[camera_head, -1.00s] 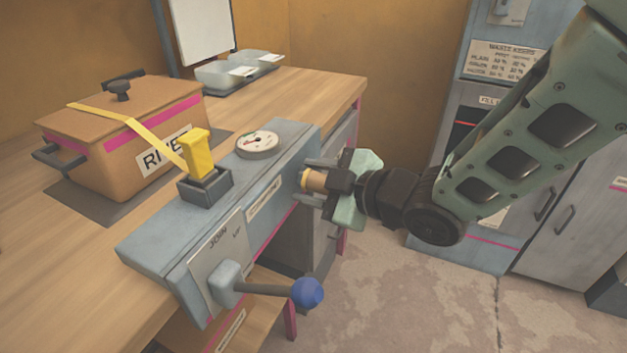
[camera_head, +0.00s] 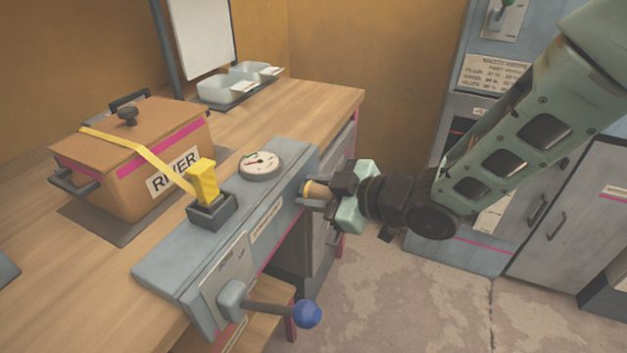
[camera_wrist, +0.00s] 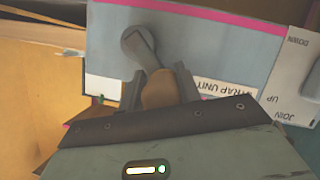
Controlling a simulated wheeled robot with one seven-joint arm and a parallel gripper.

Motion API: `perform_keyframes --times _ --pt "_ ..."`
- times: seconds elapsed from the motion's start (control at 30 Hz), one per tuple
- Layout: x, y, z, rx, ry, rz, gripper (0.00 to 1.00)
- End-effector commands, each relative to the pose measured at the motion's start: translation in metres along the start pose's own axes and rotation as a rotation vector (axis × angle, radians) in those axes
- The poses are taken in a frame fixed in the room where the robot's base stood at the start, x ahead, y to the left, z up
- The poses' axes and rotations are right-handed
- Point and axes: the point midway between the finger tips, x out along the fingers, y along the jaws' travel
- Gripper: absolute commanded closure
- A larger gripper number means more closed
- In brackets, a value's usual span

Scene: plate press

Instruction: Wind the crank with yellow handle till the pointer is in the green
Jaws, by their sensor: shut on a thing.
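The crank's tan-yellow handle (camera_wrist: 158,90) is between my gripper's fingers, which are shut on it, in the wrist view. Its grey arm and round hub (camera_wrist: 138,42) sit on the front face of the grey-blue housing. In the head view my gripper (camera_head: 314,192) is at the right end of the housing (camera_head: 160,262), with the handle (camera_head: 317,188) partly hidden by the fingers. The round gauge (camera_head: 261,163) is on top of the housing. Its dark pointer and coloured marks are too small to tell whether the pointer is in the green.
A blue-knobbed lever (camera_head: 306,313) sticks out from the housing's near end. A yellow strap (camera_head: 142,150) runs from a yellow block (camera_head: 204,181) over a brown box (camera_head: 150,180). Clear trays (camera_head: 228,88) stand at the back. Grey cabinets (camera_head: 560,190) stand at the right.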

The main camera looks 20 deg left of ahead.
Motion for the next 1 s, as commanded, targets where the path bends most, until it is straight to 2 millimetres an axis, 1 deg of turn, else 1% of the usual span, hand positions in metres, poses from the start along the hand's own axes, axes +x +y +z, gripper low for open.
perform_keyframes --times 0.03,0.13,0.5,0.73,1.0 --pt "-0.004 -0.003 -0.003 0.052 -0.014 -0.036 1.0" --pt "-0.004 0.002 -0.006 0.14 -0.013 -0.072 1.0" --pt "-0.004 0.016 -0.008 0.45 -0.012 -0.199 1.0" --pt "-0.003 0.018 -0.007 0.593 -0.011 -0.26 1.0" --pt "-0.002 0.017 -0.006 0.687 -0.009 -0.302 1.0"
